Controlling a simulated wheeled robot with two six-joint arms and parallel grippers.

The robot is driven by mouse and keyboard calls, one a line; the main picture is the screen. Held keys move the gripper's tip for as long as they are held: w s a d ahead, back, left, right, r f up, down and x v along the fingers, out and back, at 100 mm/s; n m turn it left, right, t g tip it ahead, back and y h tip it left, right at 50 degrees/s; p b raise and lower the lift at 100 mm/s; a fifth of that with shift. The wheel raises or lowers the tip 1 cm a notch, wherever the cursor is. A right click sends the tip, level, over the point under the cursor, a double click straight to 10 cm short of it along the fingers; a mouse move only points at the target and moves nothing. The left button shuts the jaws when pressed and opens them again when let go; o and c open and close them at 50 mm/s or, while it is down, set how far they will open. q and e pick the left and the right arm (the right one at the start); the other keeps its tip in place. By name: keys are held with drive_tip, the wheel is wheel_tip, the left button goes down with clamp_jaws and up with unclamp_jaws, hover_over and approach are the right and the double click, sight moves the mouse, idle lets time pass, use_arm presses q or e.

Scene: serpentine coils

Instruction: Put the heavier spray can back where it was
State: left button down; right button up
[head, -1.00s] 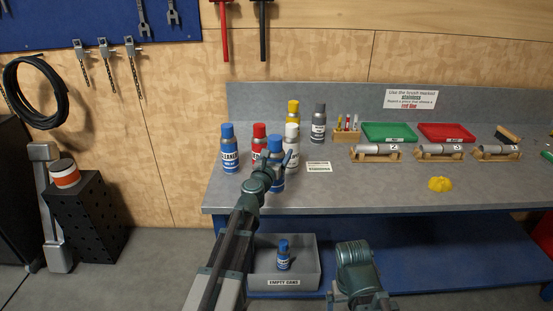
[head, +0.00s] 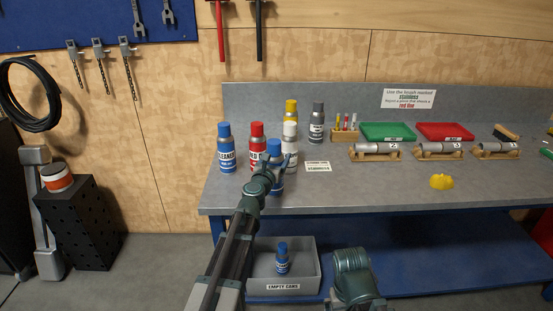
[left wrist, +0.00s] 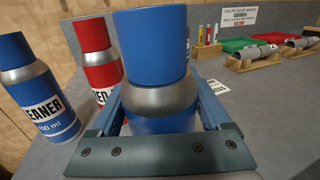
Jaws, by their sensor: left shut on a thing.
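My left gripper (head: 276,172) is shut on a blue-capped spray can (head: 275,149) near the front of the grey bench (head: 350,196). The left wrist view shows this can (left wrist: 152,45) upright between the fingers. Its base is hidden, so I cannot tell whether it touches the bench. A blue cleaner can (head: 226,150) and a red can (head: 256,146) stand to its left and behind. Another small blue can (head: 282,259) stands in the grey "EMPTY CANS" bin (head: 283,287) below. My right arm shows at the bottom, but its gripper is out of view.
A white can (head: 290,145), a yellow-capped can (head: 291,108) and a grey can (head: 317,122) stand behind. A small card (head: 318,167) lies to the right. Green (head: 388,132) and red (head: 445,132) trays stand farther right. The front middle of the bench is clear.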

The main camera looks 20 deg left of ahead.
use_arm(q)
unclamp_jaws()
drive_tip(key=shift+r, duration=0.1)
drive_tip(key=s, duration=1.2)
drive_tip(key=shift+a, duration=0.2)
